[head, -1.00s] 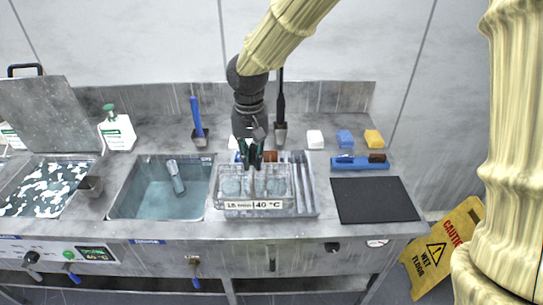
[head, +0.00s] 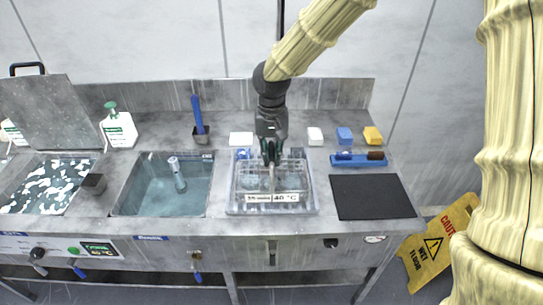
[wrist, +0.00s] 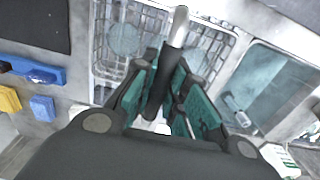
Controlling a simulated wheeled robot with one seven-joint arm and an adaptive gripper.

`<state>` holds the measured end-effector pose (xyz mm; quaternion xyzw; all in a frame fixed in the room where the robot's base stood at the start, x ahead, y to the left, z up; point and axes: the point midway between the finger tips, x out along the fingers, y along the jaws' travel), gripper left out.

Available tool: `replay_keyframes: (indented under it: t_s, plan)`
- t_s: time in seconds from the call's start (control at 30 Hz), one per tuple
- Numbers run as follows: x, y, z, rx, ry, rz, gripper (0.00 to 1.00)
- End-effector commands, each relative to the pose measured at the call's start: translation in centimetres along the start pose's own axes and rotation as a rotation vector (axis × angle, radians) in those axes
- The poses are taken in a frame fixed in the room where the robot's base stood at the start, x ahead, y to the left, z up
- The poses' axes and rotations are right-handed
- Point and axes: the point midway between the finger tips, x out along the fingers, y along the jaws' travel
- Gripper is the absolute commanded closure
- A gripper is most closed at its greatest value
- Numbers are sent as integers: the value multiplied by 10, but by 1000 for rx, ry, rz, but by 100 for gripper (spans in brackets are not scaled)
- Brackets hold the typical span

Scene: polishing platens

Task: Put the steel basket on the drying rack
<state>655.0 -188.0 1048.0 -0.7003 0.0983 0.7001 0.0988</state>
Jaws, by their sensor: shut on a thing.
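The steel basket (head: 246,180) is a wire basket with a label reading 40 °C on its front, and pale round discs show inside it. I cannot tell whether the basket touches the rack. My gripper (head: 271,160) points down over the basket's middle, shut on its upright handle. In the wrist view, my gripper (wrist: 172,75) is closed round the handle (wrist: 179,25), with the basket's mesh (wrist: 207,48) behind.
A water-filled sink (head: 150,200) with a grey cylinder lies left of the rack. A black mat (head: 373,197) lies right. Behind are a blue brush tray (head: 358,160) and several sponges (head: 344,136). A yellow wet-floor sign (head: 436,243) stands at the right.

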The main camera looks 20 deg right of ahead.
Motion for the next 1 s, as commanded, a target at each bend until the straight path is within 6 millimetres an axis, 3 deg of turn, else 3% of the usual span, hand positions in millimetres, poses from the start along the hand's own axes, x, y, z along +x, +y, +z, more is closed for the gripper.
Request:
replay_keyframes:
  t_s: [0.23,0.67,0.7,0.8,1.0]
  plan:
    - [13,0,0,1,1,-1,100]
    - [18,0,0,0,1,0,100]
    - [19,0,0,0,0,0,84]
    - [18,0,0,0,0,0,66]
    - [18,0,0,0,0,0,64]
